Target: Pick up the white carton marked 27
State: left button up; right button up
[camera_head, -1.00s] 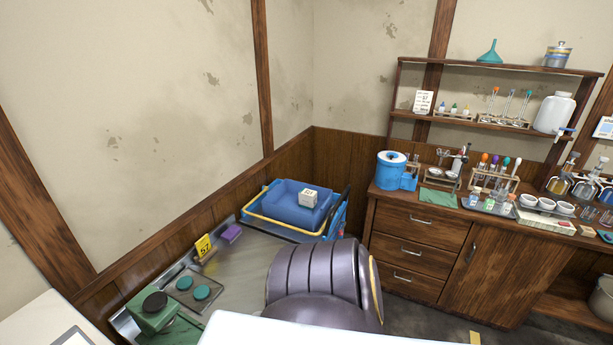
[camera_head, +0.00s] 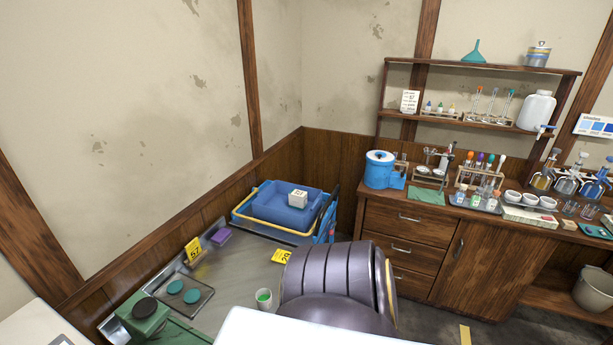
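A small white carton (camera_head: 298,199) with a dark mark sits in the blue tray (camera_head: 262,196) at the back of the metal-topped bench. The mark is too small to read surely. The carton looks upright and its visible faces are unobstructed. Neither of my grippers is in view, and nothing is touching the carton.
A wooden cabinet (camera_head: 425,243) with glassware stands to the right.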

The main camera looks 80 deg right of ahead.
aim_at(298, 198)
jog(key=z, duration=0.45)
jog(key=k+z, duration=0.15)
jog(key=z, duration=0.35)
jog(key=k+z, duration=0.1)
jog(key=z, duration=0.8)
jog(key=k+z, duration=0.15)
jog(key=z, duration=0.35)
